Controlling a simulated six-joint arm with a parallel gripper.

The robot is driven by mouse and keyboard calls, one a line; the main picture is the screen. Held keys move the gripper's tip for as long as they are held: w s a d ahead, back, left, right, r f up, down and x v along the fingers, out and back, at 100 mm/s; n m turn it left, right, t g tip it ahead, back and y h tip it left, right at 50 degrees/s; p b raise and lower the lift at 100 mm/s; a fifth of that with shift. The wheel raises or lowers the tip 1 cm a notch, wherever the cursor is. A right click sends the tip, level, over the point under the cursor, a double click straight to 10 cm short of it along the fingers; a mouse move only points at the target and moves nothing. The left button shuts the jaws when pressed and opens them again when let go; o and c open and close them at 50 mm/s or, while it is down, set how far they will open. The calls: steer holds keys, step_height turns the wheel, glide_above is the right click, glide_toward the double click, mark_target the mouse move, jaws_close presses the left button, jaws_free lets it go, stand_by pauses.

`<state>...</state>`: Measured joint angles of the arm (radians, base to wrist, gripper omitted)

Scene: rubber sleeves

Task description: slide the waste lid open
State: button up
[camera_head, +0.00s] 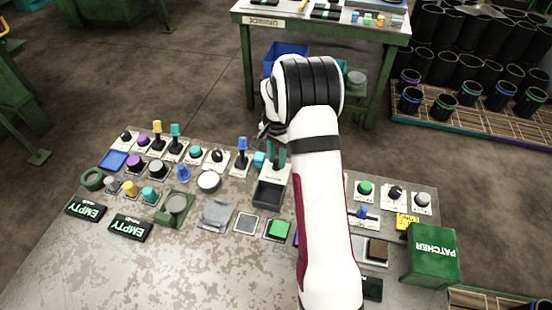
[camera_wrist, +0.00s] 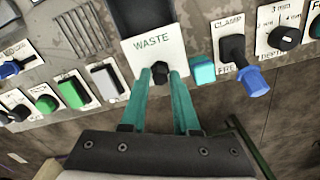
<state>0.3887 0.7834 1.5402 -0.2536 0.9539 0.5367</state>
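The waste unit has a white plate lettered WASTE (camera_wrist: 152,42) with a small black knob (camera_wrist: 160,75) near its edge. Beyond the plate a dark recess (camera_wrist: 143,14) lies uncovered; in the head view it is an open dark bin (camera_head: 268,194). My gripper (camera_wrist: 160,73) has its two teal fingers on either side of the knob, and they appear to touch it. In the head view my gripper (camera_head: 276,154) reaches down at the far end of the waste unit, and my arm hides the panel to its right.
A teal block (camera_wrist: 202,69) stands close to the right of my fingers. A blue-handled clamp lever (camera_wrist: 254,80) rises farther right. On the left are a grey button (camera_wrist: 106,80) and a green button (camera_wrist: 72,92). A green PATCHER box (camera_head: 432,255) stands at the table's right.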

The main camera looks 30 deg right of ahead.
mark_target(277, 161)
steer(key=shift+o, duration=1.4)
steer(key=shift+r, duration=0.1)
step_height(277, 161, up, 16)
steer(key=shift+f, duration=0.2)
